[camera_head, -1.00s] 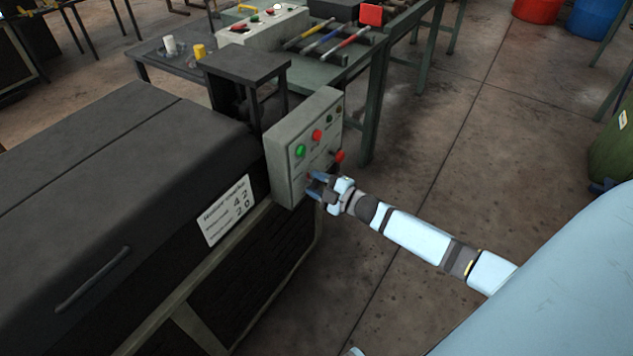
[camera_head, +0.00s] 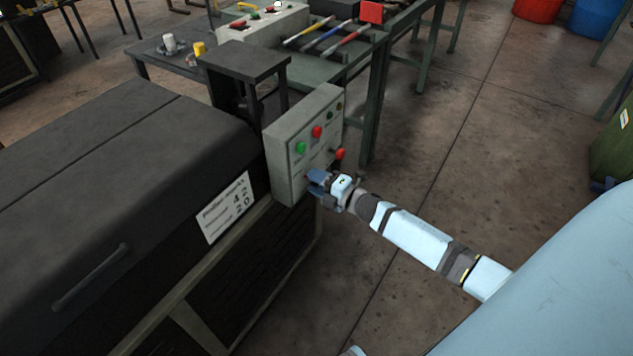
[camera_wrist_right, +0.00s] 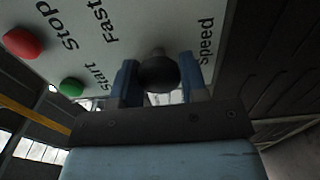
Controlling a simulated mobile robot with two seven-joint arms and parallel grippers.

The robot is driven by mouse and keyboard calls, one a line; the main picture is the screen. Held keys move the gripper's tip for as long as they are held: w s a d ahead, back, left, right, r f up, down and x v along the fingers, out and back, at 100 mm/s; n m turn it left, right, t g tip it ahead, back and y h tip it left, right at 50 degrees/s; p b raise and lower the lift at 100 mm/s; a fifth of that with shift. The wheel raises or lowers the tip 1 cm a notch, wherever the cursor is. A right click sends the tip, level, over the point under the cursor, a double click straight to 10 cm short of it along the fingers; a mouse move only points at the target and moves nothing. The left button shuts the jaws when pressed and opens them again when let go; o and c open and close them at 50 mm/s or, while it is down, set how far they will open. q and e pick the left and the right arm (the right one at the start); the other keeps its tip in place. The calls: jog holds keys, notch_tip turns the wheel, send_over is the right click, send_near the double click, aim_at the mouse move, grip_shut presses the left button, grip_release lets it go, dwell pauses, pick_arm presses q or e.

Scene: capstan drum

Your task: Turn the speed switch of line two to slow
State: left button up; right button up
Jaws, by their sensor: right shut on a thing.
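The grey control box (camera_head: 286,140) stands at the end of the dark machine. Its face carries a green button (camera_head: 301,148), a red button (camera_head: 317,132) and a red knob (camera_head: 340,154). My right gripper (camera_head: 314,181) is at the lower part of this face. In the right wrist view its two blue fingers (camera_wrist_right: 157,84) are shut on a dark round switch knob (camera_wrist_right: 158,73). The words "Fast" and "Speed" are printed near the knob. The red button (camera_wrist_right: 24,43) marked "Stop" and green button (camera_wrist_right: 72,87) marked "Start" lie to the left. The knob's pointing direction is unclear.
The machine's dark cover (camera_head: 110,190) with a handle fills the left. A white label plate (camera_head: 226,207) is on its side. Behind the box is a green table with coloured-handled tools (camera_head: 335,38). The floor (camera_head: 470,150) to the right is open.

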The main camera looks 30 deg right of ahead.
pick_arm(q)
jog(key=shift+f, duration=0.15)
pick_arm(e)
jog(key=o, duration=0.9)
jog(key=shift+s, duration=0.15)
pick_arm(q)
jog(key=shift+a+p, duration=0.2)
jog(key=shift+p, duration=0.5)
pick_arm(e)
jog(key=v, duration=1.3)
jog(key=shift+s+d, duration=0.1)
jog(key=shift+s, duration=0.15)
pick_arm(q)
jog(key=shift+s, duration=0.1)
